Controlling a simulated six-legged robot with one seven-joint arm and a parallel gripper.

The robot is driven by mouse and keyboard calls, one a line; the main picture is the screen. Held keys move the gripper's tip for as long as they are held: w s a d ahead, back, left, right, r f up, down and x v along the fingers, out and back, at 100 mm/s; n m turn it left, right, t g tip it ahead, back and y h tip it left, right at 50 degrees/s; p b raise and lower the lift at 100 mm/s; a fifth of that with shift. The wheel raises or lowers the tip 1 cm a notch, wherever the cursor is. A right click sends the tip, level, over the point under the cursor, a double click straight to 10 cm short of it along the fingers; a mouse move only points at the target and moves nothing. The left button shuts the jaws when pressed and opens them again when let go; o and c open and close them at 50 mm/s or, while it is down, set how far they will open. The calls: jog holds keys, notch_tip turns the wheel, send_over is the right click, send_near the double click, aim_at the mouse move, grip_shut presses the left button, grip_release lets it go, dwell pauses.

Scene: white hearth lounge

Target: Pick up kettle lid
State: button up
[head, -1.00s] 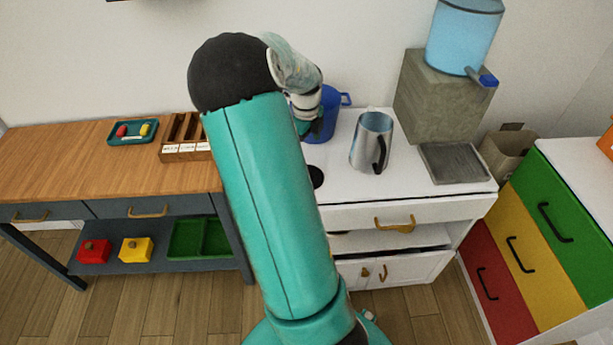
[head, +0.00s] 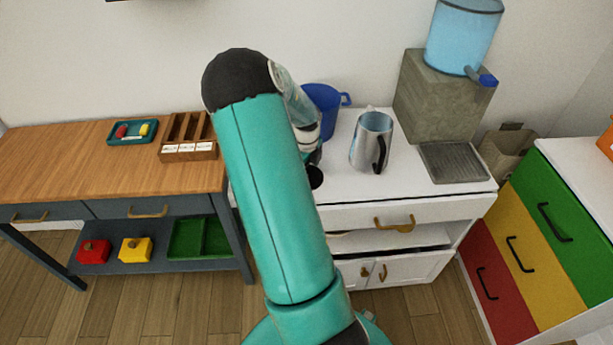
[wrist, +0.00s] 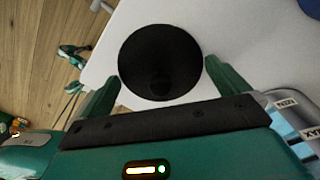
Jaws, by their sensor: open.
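The kettle lid is a dark round disc (wrist: 160,58) on the white cabinet top in the wrist view, near the cabinet's edge. A small round knob shows faintly on it. My gripper (wrist: 160,85) is open, with one green finger to each side of the lid's lower part. I cannot tell the height gap between fingers and lid. In the head view the lid (head: 315,177) shows partly beside my arm, and my gripper is hidden. The silver kettle (head: 370,142) stands open on the same cabinet, right of the lid, with a black handle.
A blue pot (head: 323,110) stands behind my wrist on the white cabinet (head: 410,195). A water dispenser (head: 445,95) is at the back right. A wooden table (head: 80,170) with a small tray (head: 133,131) and a slotted box (head: 188,150) is to the left.

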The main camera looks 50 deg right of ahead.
jog(key=c, duration=0.6)
jog(key=shift+r, duration=0.1)
